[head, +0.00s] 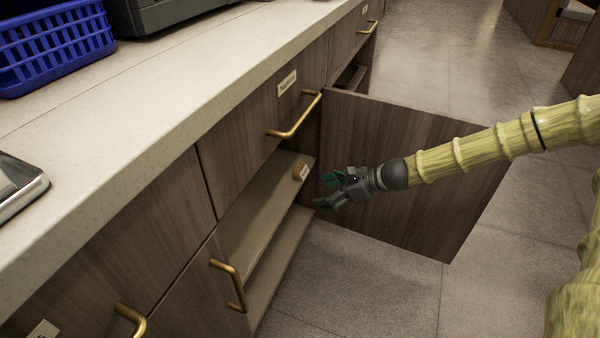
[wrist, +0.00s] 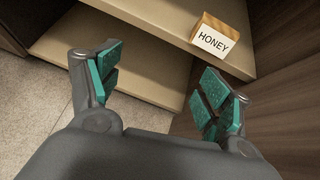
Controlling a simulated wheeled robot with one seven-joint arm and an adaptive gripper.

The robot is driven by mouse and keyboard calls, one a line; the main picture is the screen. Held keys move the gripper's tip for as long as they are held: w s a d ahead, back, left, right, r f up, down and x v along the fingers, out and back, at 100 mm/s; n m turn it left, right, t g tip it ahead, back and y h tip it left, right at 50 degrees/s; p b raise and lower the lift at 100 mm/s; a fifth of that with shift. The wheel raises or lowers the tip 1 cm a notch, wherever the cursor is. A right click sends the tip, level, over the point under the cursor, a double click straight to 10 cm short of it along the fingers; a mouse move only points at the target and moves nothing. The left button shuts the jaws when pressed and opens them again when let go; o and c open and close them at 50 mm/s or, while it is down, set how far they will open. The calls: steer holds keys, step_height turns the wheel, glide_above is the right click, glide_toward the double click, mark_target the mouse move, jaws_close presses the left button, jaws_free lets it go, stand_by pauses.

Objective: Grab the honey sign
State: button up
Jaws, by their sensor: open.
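The honey sign is a small wooden block with a white label reading HONEY. It stands near the front edge of a cabinet shelf, in the wrist view (wrist: 215,38) at the upper right, and small in the head view (head: 300,172). My gripper (head: 329,190) is just to the right of the sign in the head view, apart from it. In the wrist view my gripper (wrist: 160,90) is open and empty, with teal pads on both fingers. The sign lies beyond the right finger's tip. The shelf (head: 258,222) holds nothing else that I can see.
An open cabinet door (head: 410,160) stands behind and beside my gripper. A lower shelf (head: 281,262) is below. Brass handles (head: 297,118) stick out from the cabinet fronts. The counter (head: 150,95) carries a blue basket (head: 55,48). Floor in front is clear.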

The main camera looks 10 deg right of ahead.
steer(key=m+t+y, duration=0.1)
steer(key=m+t, duration=0.1)
glide_toward(301, 168)
steer(key=b+x, duration=0.6)
steer(key=x, duration=0.2)
steer(key=shift+d+f, duration=0.1)
steer(key=shift+f, duration=0.05)
steer(key=shift+w+a+f+b, duration=0.1)
steer(key=shift+w+a+b, duration=0.15)
steer(key=shift+a+b, duration=0.15)
steer(key=c, duration=0.9)
